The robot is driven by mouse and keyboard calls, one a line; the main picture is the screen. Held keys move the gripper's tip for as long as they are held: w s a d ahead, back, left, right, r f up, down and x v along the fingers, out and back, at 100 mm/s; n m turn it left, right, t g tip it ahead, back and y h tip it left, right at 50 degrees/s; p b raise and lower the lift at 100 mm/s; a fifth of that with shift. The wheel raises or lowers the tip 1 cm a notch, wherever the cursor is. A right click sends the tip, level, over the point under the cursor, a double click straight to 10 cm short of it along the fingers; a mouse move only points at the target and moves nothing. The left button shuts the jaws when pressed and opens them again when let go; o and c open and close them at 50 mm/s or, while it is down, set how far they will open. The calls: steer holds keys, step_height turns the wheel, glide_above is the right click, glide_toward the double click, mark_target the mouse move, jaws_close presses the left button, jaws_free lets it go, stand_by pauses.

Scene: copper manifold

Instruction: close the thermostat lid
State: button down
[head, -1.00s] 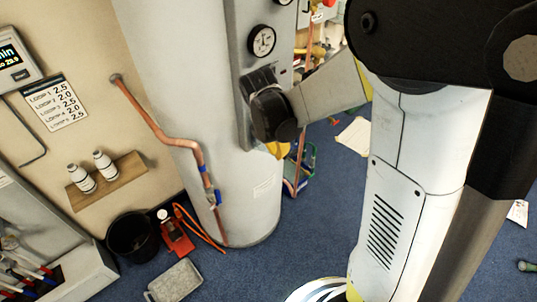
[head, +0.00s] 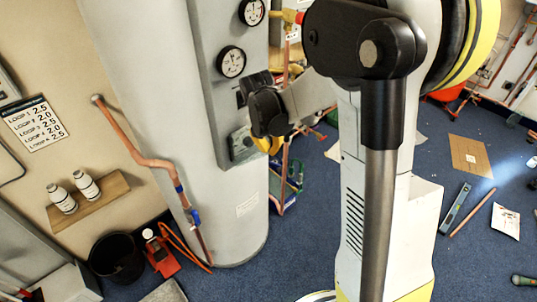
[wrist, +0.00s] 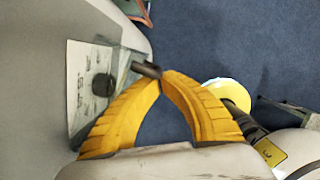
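The thermostat box (head: 240,145) is a grey box low on the panel of the large white tank, partly behind my gripper. A dark flap (head: 254,82), which looks like its raised lid, stands out above it. The wrist view shows the grey box face with a black knob (wrist: 103,85) and a white label. A dark bar (wrist: 147,69) sticks out from the box towards my fingertips; I cannot tell whether it is the lid's edge. My gripper (wrist: 161,76) has its yellow fingers together at the tips, beside the bar. Contact is unclear.
Two gauges (head: 231,62) sit above on the panel. A copper pipe (head: 150,160) runs down the tank's left side. A black bucket (head: 117,258) and a red tool (head: 160,255) stand at its foot. Blue carpet (head: 310,245) lies open to the right, with scattered tools and papers beyond.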

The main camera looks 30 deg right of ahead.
steer(key=shift+w+d, duration=0.4)
steer(key=shift+w, duration=0.4)
